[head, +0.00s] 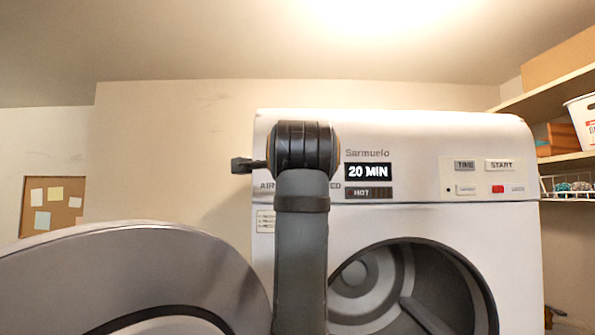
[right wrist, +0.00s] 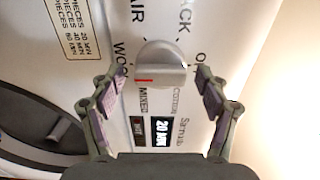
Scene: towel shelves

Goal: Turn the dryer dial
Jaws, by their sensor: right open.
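The dryer dial (right wrist: 162,68) is a round silver-grey knob with a red mark on its left side in the right wrist view. Printed labels surround it, among them "AIR" and "MIXED". My right gripper (right wrist: 161,80) is open, with one finger on each side of the dial. Gaps show between the fingers and the knob. The white dryer (head: 400,215) fills the right half of the head view; its panel display (head: 368,171) reads "20 MIN" and "HOT". My right arm hides the dial there, and only a dark gripper part (head: 247,165) sticks out left. My left gripper is not in view.
The dryer's round drum opening (head: 440,285) is open. A large rounded grey shape (head: 130,255), perhaps its door, fills the lower left. Shelves (head: 550,100) with boxes stand at the right, and a cork board (head: 52,205) hangs at the far left.

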